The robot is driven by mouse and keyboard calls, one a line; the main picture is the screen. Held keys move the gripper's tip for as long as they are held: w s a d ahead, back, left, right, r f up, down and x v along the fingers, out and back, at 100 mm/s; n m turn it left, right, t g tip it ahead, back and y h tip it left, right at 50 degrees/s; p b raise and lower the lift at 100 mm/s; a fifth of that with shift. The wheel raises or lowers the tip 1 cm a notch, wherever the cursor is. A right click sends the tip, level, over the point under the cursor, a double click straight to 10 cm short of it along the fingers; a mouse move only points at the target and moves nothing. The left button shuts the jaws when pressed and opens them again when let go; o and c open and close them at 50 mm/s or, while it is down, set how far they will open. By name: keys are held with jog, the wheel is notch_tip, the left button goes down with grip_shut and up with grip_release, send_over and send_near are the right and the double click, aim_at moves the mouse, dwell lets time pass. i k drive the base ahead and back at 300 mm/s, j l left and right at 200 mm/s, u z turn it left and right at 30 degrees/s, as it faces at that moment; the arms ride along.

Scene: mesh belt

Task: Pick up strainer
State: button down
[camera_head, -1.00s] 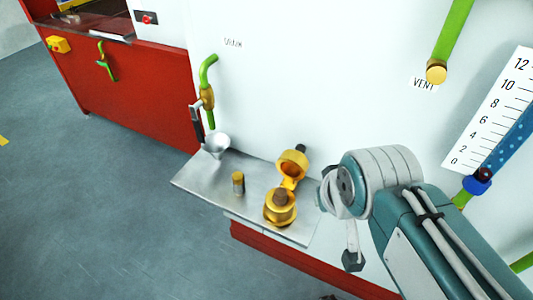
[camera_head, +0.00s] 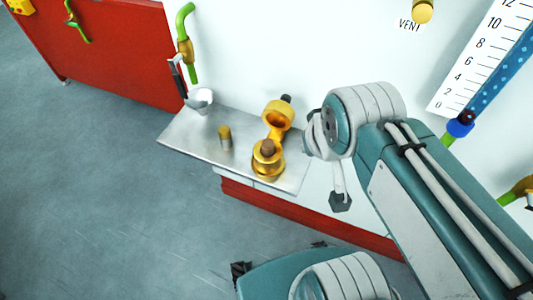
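No part in view can be told for certain as the strainer. On the metal shelf (camera_head: 190,141) a gold fitting (camera_head: 268,165) stands with its ring-shaped top (camera_head: 278,113) tipped open and a brown piece (camera_head: 267,147) in its mouth. A small gold cylinder (camera_head: 225,137) stands upright to its left. A white cup-like piece (camera_head: 201,99) is at the shelf's back left. My arm's large joint is right of the shelf. A grey link with a dark end hangs below it, perhaps part of my gripper; the fingers cannot be made out. No hold on anything shows.
A green pipe with a brass valve (camera_head: 186,48) comes down the white wall above the shelf's back left. A scale (camera_head: 470,60) and a blue tube (camera_head: 500,75) are at the right. A red base (camera_head: 290,214) runs below the shelf. The grey floor (camera_head: 90,190) at left is clear.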

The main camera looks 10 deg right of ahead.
aim_at(268, 144)
jog(key=j+z, duration=0.15)
jog(key=j, duration=1.45)
